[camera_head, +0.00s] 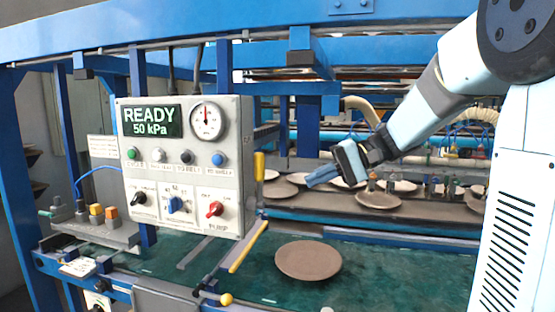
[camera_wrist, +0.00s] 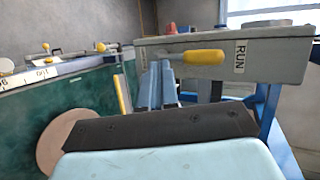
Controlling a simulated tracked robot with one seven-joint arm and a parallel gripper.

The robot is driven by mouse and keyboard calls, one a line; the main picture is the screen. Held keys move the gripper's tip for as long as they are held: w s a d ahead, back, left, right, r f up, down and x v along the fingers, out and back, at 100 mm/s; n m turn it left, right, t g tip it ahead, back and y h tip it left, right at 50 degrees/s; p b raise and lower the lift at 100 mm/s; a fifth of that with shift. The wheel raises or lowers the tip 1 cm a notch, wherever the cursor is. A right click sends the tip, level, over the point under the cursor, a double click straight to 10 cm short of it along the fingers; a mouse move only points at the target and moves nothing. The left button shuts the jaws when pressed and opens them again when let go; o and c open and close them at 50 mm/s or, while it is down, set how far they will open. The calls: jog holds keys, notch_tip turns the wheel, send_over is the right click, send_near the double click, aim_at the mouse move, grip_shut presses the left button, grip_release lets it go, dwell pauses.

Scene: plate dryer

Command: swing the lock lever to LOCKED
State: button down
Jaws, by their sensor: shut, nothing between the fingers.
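My gripper (camera_head: 310,181) is shut and empty, pointing left toward the control box's right side. In the wrist view its blue fingers (camera_wrist: 160,72) lie side by side. A yellow handle (camera_head: 259,165) stands out from the box's right side. The wrist view shows this handle (camera_wrist: 204,57) close to the fingertips, beside a RUN label (camera_wrist: 239,57). A lever with a yellow ball knob (camera_head: 226,299) is at the conveyor's front edge. No LOCKED mark is readable, and I cannot tell for certain which is the lock lever. The gripper appears apart from both.
The control box (camera_head: 246,120) reads READY, 50 kPa. A yellow bar (camera_head: 248,247) slants below it. A brown plate (camera_head: 308,260) lies on the green belt (camera_head: 400,270); more plates (camera_head: 378,200) lie behind. Blue frame beams (camera_head: 220,42) run overhead. The belt right of the plate is clear.

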jog(key=w+d+r+y, duration=0.3)
jog(key=w+d+y, duration=0.1)
jog(key=w, duration=0.4)
jog(key=shift+r+t+y, duration=0.3)
jog(key=shift+t+y, duration=0.1)
jog(key=shift+w, duration=0.1)
jog(key=s+a, duration=0.2)
jog(key=a, duration=1)
jog(key=shift+s+a+n, duration=0.25)
jog(key=shift+a+n, duration=0.05)
jog(key=shift+a, duration=0.1)
jog(key=shift+f, duration=0.1)
